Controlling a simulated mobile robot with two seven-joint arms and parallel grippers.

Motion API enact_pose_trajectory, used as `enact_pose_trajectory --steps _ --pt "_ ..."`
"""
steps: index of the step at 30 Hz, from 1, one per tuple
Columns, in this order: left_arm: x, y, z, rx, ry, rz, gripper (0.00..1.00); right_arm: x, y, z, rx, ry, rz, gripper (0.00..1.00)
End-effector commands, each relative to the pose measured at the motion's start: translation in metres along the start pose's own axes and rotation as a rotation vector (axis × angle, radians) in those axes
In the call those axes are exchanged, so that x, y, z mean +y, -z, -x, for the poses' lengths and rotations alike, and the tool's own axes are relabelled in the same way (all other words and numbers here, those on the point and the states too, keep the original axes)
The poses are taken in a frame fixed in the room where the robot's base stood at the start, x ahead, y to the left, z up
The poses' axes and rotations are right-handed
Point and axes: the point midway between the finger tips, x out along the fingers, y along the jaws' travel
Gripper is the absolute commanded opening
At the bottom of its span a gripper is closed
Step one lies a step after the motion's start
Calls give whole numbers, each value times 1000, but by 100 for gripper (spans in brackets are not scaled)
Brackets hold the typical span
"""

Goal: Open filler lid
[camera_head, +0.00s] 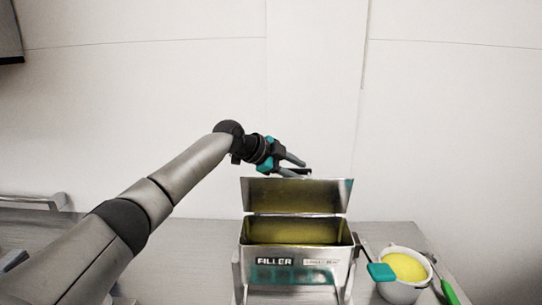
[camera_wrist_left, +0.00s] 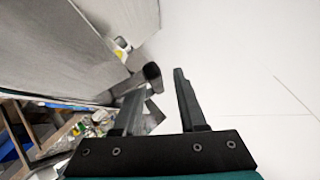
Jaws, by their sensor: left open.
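The metal filler box (camera_head: 290,268), labelled FILLER, stands on the table in the head view. Its lid (camera_head: 295,194) is raised at the back edge and stands roughly upright. The open top shows a yellowish inside. My left gripper (camera_head: 303,167) is open just above the lid's upper edge, with a small dark part beside its fingertips. Whether it touches the lid cannot be told. In the left wrist view, the open fingers (camera_wrist_left: 158,86) have a dark rounded part close to the left finger. My right gripper is not in view.
A white container (camera_head: 404,267) with yellow contents stands right of the filler. A teal-ended utensil (camera_head: 381,272) and a green-handled tool (camera_head: 450,291) are beside it. A plain wall (camera_head: 440,120) rises behind the table. Bare tabletop (camera_head: 200,245) shows left of the filler.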

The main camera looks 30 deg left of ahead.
Motion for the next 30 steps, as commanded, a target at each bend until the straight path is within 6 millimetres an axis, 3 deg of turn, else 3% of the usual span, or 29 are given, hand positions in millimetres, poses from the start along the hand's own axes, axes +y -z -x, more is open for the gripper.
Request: enact_pose_trajectory --steps 1,8,18,24,30 --pt "2 -14 8 -28 -2 2 48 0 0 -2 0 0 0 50" --pt "1 -12 49 -27 6 0 48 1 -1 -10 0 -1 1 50" --pt "-1 -4 122 -15 15 -2 48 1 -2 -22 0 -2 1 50" --pt "-2 0 143 -9 15 -1 48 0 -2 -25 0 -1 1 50" --pt "-2 1 147 -7 15 -2 48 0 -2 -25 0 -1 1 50"
